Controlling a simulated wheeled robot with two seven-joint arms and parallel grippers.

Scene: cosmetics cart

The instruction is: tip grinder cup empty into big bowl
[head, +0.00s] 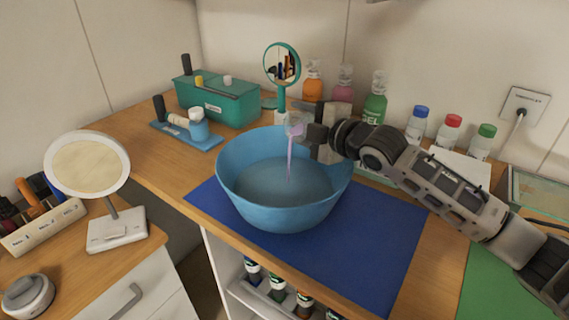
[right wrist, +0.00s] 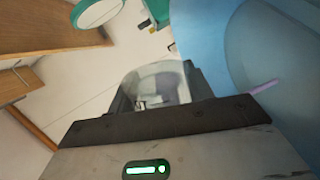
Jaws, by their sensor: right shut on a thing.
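The big blue bowl (head: 245,195) stands upright on a dark blue mat. My right gripper (head: 308,132) is above the bowl's back rim and is shut on the small clear grinder cup (head: 296,127). The cup is tipped over the bowl, and a thin lilac stream (head: 290,160) runs from it down into the bowl. The right wrist view shows the clear cup (right wrist: 155,84) between the fingers, the bowl's blue wall (right wrist: 215,45) and a bit of the lilac stream (right wrist: 264,87). What is left inside the cup is unclear. My left gripper is out of view.
A green-framed mirror (head: 282,63) stands close behind the bowl. Several bottles, including a green gel bottle (head: 376,98), line the wall. A blue stand (head: 187,136) and green box (head: 216,101) are back left. The mat (head: 375,245) is clear at right.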

